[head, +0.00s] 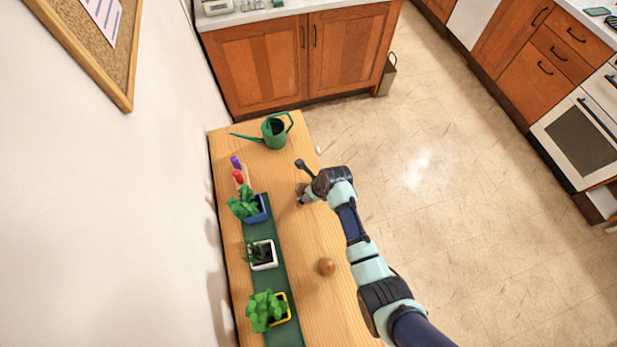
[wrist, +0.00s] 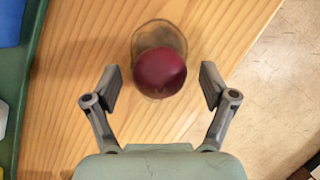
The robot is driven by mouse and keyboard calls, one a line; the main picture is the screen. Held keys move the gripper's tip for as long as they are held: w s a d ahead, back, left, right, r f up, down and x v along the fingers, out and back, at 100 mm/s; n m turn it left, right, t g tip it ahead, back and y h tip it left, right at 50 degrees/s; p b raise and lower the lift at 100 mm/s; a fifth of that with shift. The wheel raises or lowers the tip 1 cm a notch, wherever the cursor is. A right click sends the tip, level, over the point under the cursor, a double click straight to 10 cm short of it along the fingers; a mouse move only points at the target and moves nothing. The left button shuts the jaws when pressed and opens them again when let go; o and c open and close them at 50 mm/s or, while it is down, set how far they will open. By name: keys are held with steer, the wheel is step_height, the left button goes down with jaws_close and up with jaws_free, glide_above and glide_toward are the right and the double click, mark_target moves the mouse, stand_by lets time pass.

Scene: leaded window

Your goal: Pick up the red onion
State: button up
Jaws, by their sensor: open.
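The red onion (wrist: 160,72) is dark red and round in the wrist view. A clear, brownish rounded outline (wrist: 158,27), like a glass or jar, surrounds it and extends past its far side; I cannot tell whether the onion is inside or above it. My gripper (wrist: 161,84) is open, with one finger to the left of the onion and one to the right, both apart from it. In the head view my gripper (head: 304,193) is low over the wooden table's right edge. The onion is mostly or wholly hidden there by my gripper and wrist.
On the wooden table (head: 307,238), a brown round object (head: 326,267) lies nearer the front. Potted plants stand on a green runner (head: 279,277) at left. A green watering can (head: 275,132) stands at the far end, with purple and red items (head: 238,170) nearer.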

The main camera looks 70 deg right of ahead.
steer(key=c, duration=1.3)
steer(key=shift+o, duration=0.2)
step_height(320, 180, up, 20)
steer(key=p, duration=0.3)
